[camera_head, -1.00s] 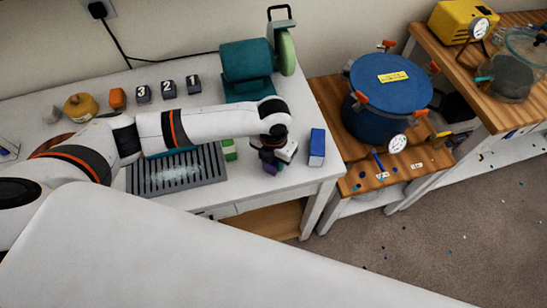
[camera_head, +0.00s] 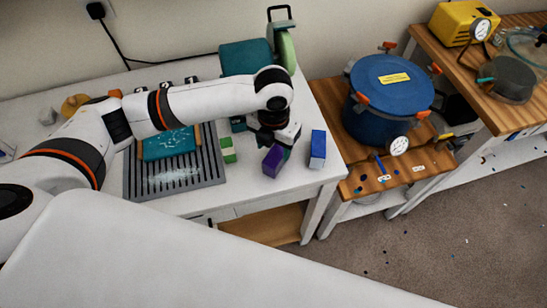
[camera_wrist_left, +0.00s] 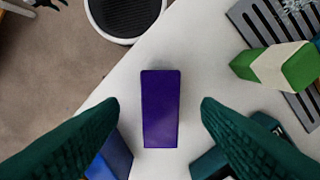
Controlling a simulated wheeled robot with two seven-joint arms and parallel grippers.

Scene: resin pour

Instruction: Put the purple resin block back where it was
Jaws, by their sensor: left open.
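The purple resin block (camera_head: 272,161) stands on the white table near its front right part, between the green-and-white block and the blue block. In the left wrist view the purple block (camera_wrist_left: 160,108) lies in the gap between the two dark green fingers, with clear room on both sides. My left gripper (camera_wrist_left: 160,125) is open and not touching it. In the head view my left gripper (camera_head: 282,140) is above and just behind the block, partly hidden by its own wrist. My right gripper is not in view.
A blue block (camera_head: 317,149) stands to the right and a green-and-white block (camera_head: 228,150) to the left. A slotted grey tray (camera_head: 205,178) holds a teal piece (camera_head: 168,143). A teal machine (camera_head: 243,60) stands behind. A blue pot (camera_head: 391,90) is on the wooden shelf.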

